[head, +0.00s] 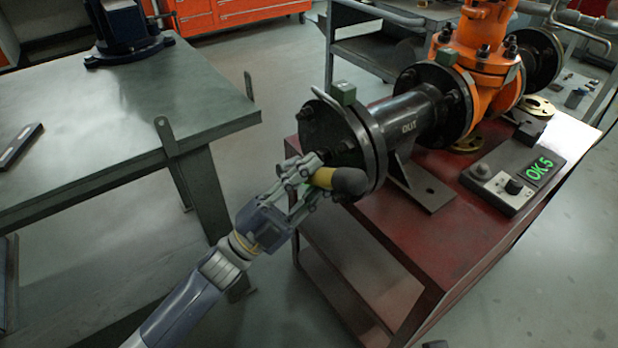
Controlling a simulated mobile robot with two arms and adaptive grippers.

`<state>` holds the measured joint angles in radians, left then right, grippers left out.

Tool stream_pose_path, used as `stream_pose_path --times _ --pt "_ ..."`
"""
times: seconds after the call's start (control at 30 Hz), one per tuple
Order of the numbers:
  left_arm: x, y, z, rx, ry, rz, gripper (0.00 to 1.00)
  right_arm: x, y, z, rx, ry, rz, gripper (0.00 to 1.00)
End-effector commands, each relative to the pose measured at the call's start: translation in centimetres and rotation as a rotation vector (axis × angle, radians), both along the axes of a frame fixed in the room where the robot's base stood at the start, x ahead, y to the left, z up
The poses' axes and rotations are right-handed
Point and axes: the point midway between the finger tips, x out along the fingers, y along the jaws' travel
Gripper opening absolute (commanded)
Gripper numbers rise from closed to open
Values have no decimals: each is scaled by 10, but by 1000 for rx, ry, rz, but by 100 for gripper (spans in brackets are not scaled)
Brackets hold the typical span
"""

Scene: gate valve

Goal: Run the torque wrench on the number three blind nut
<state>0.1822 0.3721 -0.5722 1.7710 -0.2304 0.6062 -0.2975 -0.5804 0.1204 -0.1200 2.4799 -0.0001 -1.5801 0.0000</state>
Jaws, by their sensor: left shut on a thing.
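My left gripper (303,188) is shut on a yellow and dark-grey tool (326,178), which looks like the torque wrench. Its rounded dark end points right, in front of the lower part of the black blind flange (326,128). The flange closes the left end of the black pipe marked OUT (408,123). A nut (306,112) shows at the flange's upper left. The gripper and tool hide part of the lower flange, so I cannot tell which nut is number three or whether the tool touches one. My right gripper is not in view.
The pipe and orange valve (480,50) stand on a red bench (440,235). A grey table (110,105) with a blue vise (125,30) stands left, with floor between.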

Motion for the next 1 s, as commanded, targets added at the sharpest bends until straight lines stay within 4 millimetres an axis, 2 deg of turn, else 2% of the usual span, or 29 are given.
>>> stream_pose_path --times 0.5,1.0 --pt "10 -14 4 -5 -7 -2 0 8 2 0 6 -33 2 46" --pt "10 -15 4 -5 -7 -2 0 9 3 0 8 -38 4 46"
